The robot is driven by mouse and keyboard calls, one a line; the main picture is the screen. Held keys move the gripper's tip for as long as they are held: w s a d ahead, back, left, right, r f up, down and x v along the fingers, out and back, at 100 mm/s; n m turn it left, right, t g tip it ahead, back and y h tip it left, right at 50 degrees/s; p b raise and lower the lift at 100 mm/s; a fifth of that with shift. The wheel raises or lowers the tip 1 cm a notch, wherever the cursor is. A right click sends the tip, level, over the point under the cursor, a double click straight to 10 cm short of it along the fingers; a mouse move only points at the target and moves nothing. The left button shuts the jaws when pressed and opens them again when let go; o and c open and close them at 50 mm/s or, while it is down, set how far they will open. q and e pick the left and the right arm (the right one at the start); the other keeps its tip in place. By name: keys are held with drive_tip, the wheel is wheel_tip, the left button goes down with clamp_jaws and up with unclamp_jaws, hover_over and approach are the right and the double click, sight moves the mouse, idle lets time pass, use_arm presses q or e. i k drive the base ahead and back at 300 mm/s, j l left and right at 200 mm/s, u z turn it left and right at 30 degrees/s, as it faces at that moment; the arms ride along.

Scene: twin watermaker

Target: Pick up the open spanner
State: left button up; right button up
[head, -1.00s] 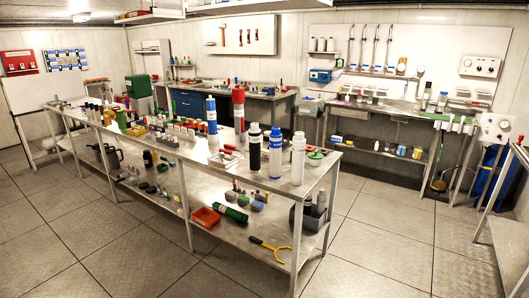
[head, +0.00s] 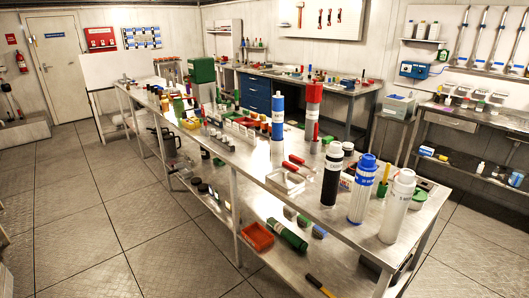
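I cannot clearly make out an open spanner. A white tool board (head: 320,20) on the back wall, cut by the top edge, holds an orange-brown tool (head: 300,13), possibly a spanner or hammer, and several red-and-dark tools (head: 329,18). A tool with a yellow and black handle (head: 320,286) lies on the long bench's lower shelf at the bottom edge; its far end is out of view. Neither of my grippers is in view.
The long metal bench (head: 250,183) holds bottles, tall filter housings and small parts. A red tray (head: 257,236) and green cylinder (head: 287,234) lie on its lower shelf. A workbench with blue drawers (head: 256,94) stands behind. The floor (head: 90,215) at left is clear.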

sight(298, 160)
drive_tip(key=i+j+u, duration=0.1)
drive_tip(key=i+u, duration=0.6)
drive_tip(key=i+l+u, duration=0.1)
drive_tip(key=i+u, duration=0.3)
drive_tip(key=i+j+u, duration=0.1)
drive_tip(key=i+u, duration=0.25)
drive_tip(key=i, duration=0.25)
drive_tip(key=i+l+u, duration=0.1)
drive_tip(key=i+u, duration=0.25)
drive_tip(key=i, duration=0.25)
drive_tip(key=i+z, duration=0.2)
drive_tip(key=z, duration=1.2)
